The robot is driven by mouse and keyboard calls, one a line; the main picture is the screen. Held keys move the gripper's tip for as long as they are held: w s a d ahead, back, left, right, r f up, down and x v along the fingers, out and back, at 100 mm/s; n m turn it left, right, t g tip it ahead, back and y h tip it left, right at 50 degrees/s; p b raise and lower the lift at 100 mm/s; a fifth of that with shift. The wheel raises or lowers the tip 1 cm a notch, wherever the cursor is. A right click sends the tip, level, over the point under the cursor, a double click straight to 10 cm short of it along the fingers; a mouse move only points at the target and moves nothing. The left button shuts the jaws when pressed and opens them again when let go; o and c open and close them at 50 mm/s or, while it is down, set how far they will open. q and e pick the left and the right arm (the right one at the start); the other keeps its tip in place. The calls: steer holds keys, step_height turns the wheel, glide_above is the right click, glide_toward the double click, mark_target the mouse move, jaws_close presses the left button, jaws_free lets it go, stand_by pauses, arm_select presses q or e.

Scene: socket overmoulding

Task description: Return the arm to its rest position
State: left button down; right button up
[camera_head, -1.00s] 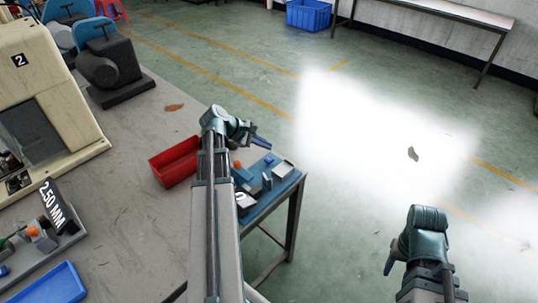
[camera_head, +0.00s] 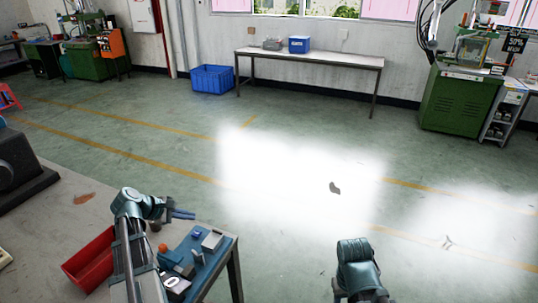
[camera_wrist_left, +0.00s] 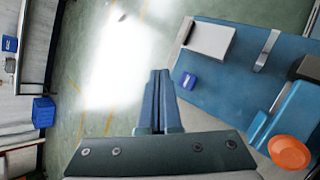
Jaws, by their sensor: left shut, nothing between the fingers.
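My left gripper (camera_head: 182,214) is shut and empty. It is raised near the blue-topped stand (camera_head: 224,262) at the corner of the grey workbench. In the left wrist view its two blue fingers (camera_wrist_left: 160,75) lie together with nothing between them. The blue stand top (camera_wrist_left: 222,75) shows to their right, apart from the fingertips. My right arm (camera_head: 358,262) comes up from the bottom edge in the head view. Its fingers are mostly out of sight, so their opening does not show.
A red bin (camera_head: 90,262) sits on the workbench (camera_head: 60,205) beside my left arm. The stand carries small grey and blue parts and an orange knob (camera_wrist_left: 290,152). Open green floor lies ahead, with a blue crate (camera_head: 212,78) and a long table (camera_head: 310,60) by the wall.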

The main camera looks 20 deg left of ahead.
arm_select(q)
steer(key=d+m+g, duration=0.1)
steer(key=d, duration=0.2)
steer(key=w+d+m+p, duration=0.1)
steer(key=d+m, duration=0.1)
steer(key=d, duration=0.2)
steer(key=d+f+m+g, duration=0.1)
steer(key=d, duration=0.2)
steer(key=shift+w+d+m+g+h, duration=0.15)
steer(key=shift+d+m+g+h, duration=0.15)
steer(key=s+d+m+g+y+p, duration=0.1)
steer(key=s+d+m, duration=0.3)
steer(key=d, duration=0.6)
steer(key=s+d+m+g+y+p, duration=0.2)
steer(key=s+d+m+y, duration=0.1)
steer(key=d+m, duration=0.6)
steer(key=s+d+m+g+y+p, duration=0.1)
steer(key=s+d+m, duration=0.4)
steer(key=d, duration=0.6)
steer(key=shift+s+d+m+g+y, duration=0.3)
steer(key=shift+m+g+y, duration=0.45)
steer(key=shift+m, duration=0.45)
